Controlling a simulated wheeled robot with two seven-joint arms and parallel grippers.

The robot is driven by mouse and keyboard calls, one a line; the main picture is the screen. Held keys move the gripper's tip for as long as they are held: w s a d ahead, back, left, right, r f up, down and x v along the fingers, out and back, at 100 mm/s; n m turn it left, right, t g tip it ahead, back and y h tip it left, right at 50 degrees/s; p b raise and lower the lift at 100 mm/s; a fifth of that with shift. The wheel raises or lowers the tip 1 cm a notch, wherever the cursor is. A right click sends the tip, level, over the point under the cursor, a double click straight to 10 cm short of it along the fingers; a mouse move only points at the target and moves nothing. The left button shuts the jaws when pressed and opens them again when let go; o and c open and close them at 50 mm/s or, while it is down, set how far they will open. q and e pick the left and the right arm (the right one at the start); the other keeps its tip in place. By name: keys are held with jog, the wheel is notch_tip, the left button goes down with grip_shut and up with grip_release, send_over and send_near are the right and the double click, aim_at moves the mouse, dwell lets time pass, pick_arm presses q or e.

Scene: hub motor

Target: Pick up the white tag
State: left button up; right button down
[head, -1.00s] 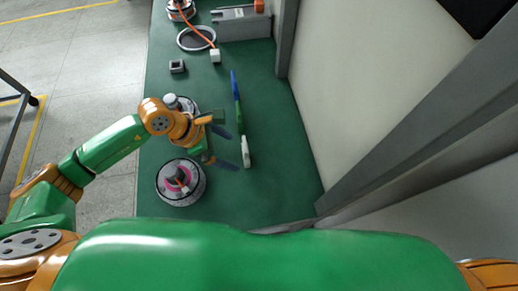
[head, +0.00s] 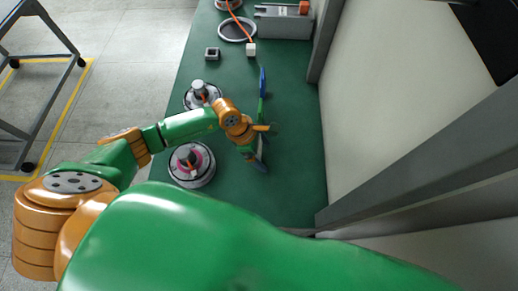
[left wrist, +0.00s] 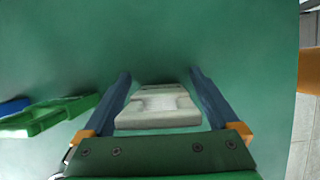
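The white tag (left wrist: 158,112) lies flat on the green table top in the left wrist view. It sits between the two dark blue fingers of my left gripper (left wrist: 160,76), with a small gap on each side. The gripper is open and its fingers straddle the tag. In the head view my left gripper (head: 265,147) is over the near end of the row of tags and hides most of the white one. My right gripper is not in view.
A green tag (left wrist: 50,116) and a blue tag (left wrist: 14,106) lie left of the fingers. Two hub motors (head: 191,165) (head: 200,95) stand left on the table (head: 296,190). A grey box (head: 284,24) and a ring (head: 237,30) are at the back. A wall borders the right.

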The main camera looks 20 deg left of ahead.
pick_arm(q)
jog(key=c, duration=1.2)
jog(key=shift+w+a+r+b, duration=0.1)
jog(key=shift+r+b, duration=0.75)
jog(key=shift+r, duration=0.65)
jog(key=w+a+r+b, duration=0.5)
jog(key=a+r, duration=0.5)
jog(key=a, duration=0.2)
jog(key=shift+w+b, duration=0.3)
jog(key=shift+w, duration=0.45)
